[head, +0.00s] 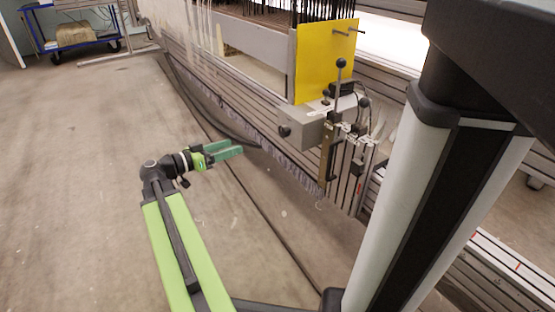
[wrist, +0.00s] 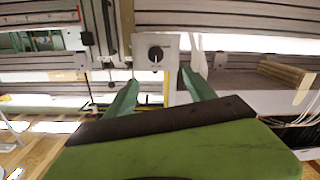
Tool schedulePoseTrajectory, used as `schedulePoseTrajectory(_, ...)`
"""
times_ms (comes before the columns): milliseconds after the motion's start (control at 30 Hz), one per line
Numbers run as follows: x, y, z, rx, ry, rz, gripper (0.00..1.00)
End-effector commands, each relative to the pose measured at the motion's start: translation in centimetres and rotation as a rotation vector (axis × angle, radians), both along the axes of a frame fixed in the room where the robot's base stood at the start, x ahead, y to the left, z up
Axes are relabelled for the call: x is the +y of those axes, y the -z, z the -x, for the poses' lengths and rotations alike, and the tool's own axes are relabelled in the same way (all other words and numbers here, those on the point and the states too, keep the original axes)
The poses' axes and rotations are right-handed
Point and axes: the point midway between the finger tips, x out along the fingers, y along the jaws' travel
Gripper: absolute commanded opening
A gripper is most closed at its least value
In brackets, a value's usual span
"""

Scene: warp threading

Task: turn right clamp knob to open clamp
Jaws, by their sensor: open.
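The right clamp is a grey box (head: 312,130) on the end of the loom beam, with a round black knob (head: 284,131) on its left side. In the wrist view the knob (wrist: 155,54) shows a light pointer mark and sits on a pale square plate (wrist: 146,70). My gripper (head: 240,149) has green fingers, spread open and empty. It is to the left of the knob and a little lower in the head view, apart from it. In the wrist view the knob appears just beyond the gap between the fingertips (wrist: 158,75).
A yellow plate (head: 325,62) stands above the clamp. A ball-topped lever (head: 340,64) and a hanging brass-coloured bar (head: 327,150) are beside the box. Pale warp threads hang along the loom at left. The floor (head: 80,170) at left is clear. A blue cart (head: 70,42) is far back.

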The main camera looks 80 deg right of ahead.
Motion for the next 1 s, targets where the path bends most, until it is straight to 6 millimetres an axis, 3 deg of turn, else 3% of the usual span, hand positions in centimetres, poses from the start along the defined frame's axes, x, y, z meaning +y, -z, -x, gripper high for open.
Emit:
schedulePoseTrajectory(33,-0.3,1.2,0.8,0.004,0.013,0.027,0.63)
schedulePoseTrajectory(433,-1.8,0.4,2.9,0.009,0.030,0.065,0.63)
schedulePoseTrajectory(1000,-11.0,0.5,12.6,0.008,0.027,0.063,0.63)
